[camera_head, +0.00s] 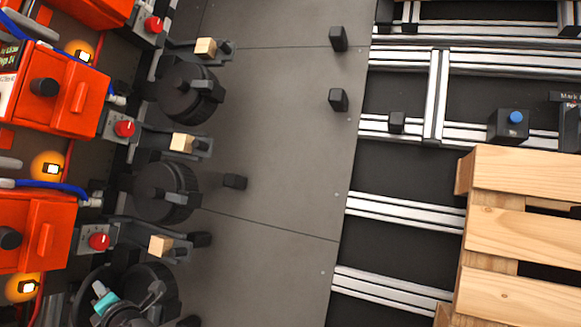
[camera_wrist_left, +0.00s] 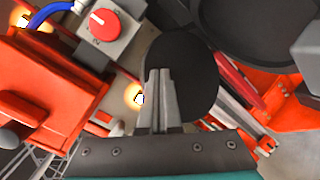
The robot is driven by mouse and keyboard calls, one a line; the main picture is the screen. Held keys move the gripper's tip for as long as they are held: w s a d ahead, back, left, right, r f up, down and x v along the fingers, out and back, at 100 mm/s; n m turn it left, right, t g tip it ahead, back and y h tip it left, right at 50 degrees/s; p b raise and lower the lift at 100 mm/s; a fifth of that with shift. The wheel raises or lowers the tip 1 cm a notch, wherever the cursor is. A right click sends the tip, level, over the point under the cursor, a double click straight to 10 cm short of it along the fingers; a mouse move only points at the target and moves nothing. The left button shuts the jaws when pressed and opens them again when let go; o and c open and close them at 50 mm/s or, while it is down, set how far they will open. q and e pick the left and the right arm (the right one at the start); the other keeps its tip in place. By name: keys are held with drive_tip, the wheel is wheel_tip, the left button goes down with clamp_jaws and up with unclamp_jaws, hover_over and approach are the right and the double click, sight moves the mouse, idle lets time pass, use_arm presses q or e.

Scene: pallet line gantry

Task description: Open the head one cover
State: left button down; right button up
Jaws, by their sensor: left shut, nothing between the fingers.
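Orange boxed heads stand in a column at the left of the head view: an upper one (camera_head: 75,97), a lower one (camera_head: 48,228) and part of another at the top. Each of these two has a black knob and a raised orange grip on its face. I cannot read which is head one. My left gripper (camera_head: 153,291) is at the bottom left, over the lowest black round part (camera_head: 150,276). In the left wrist view its fingers (camera_wrist_left: 160,73) are shut and empty in front of a dark rounded part (camera_wrist_left: 190,80). An orange head (camera_wrist_left: 50,90) is left of them. My right gripper is not in view.
Grey boxes with red knobs (camera_head: 124,128) sit beside the heads, with lit orange lamps (camera_head: 48,168) and blue hoses near. Black round parts (camera_head: 165,188) and arms with wooden blocks (camera_head: 182,142) stick out rightward. The grey floor (camera_head: 275,140) is mostly clear; a wooden pallet (camera_head: 525,235) lies right.

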sight(82, 287)
use_arm(q)
drive_tip(key=shift+a, duration=0.15)
drive_tip(key=shift+a+r+p, duration=0.2)
drive_tip(key=shift+a+p, duration=0.1)
drive_tip(key=shift+a, duration=0.25)
drive_tip(key=shift+a+r+p, duration=0.15)
drive_tip(key=shift+a+p, duration=0.15)
drive_tip(key=shift+a, duration=0.45)
drive_tip(key=shift+w+a+r, duration=0.1)
drive_tip(key=shift+w+a, duration=0.05)
drive_tip(key=shift+a, duration=1.05)
